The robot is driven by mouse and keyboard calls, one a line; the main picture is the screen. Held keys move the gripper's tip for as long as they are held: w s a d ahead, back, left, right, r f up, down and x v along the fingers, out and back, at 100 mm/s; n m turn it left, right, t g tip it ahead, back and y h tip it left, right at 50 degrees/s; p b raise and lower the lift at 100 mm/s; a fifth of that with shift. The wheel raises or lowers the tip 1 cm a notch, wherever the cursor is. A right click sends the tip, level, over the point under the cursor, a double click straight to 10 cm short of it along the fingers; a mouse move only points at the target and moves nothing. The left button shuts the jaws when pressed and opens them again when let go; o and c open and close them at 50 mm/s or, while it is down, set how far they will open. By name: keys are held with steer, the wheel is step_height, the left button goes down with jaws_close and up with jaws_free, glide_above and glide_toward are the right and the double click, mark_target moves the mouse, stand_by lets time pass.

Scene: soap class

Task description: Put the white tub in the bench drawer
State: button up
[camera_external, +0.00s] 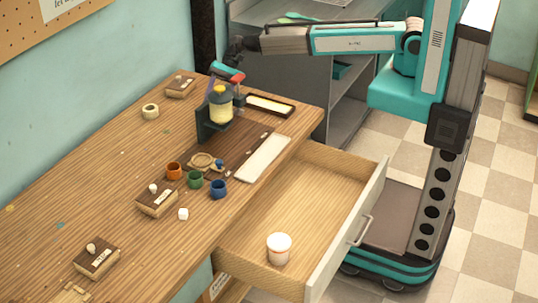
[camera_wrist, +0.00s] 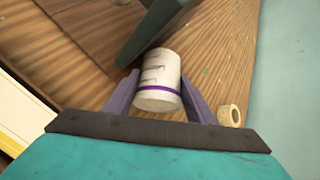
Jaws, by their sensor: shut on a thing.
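My gripper (camera_external: 220,94) is over the bench, by a dark green upright stand (camera_external: 205,128). In the wrist view its purple fingers (camera_wrist: 160,101) are shut on a white container (camera_wrist: 158,82) with a purple band and printed marks. In the external view the container between the fingers (camera_external: 221,108) looks pale yellow. I cannot tell whether its base touches the bench.
Orange (camera_external: 174,171), green (camera_external: 195,179) and blue (camera_external: 219,188) cups stand on the bench near several wooden blocks. A tape roll (camera_external: 150,111) lies further back; it also shows in the wrist view (camera_wrist: 230,116). A white strip (camera_external: 263,158) lies along the bench edge. Most of the drawer floor is clear.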

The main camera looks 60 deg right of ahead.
steer(key=shift+r, duration=0.1)
step_height(320, 180, up, 18)
steer(key=b, duration=0.4)
stand_by(0.6)
stand_by(0.8)
